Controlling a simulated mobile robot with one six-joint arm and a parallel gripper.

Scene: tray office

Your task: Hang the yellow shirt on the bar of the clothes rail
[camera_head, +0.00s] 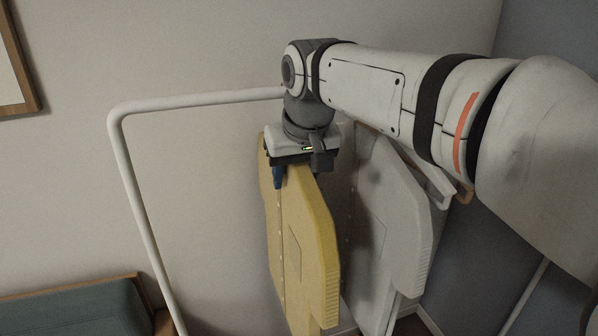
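The yellow shirt (300,240) hangs upright below my gripper (292,170), in the middle of the head view. My gripper points down at the top of the shirt, and a blue finger shows against its upper left. The shirt's collar and any hanger hook are hidden behind my gripper, so I cannot tell whether the fingers are shut on it or whether it touches the bar. The white clothes rail (140,215) stands behind, its bar (200,98) running right until my wrist hides it.
A pale grey shirt (385,235) hangs close to the right of the yellow one. Hanger ends (440,190) show beside it, partly behind my arm. A teal seat with a wooden edge (75,305) is at lower left. The bar's left part is bare.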

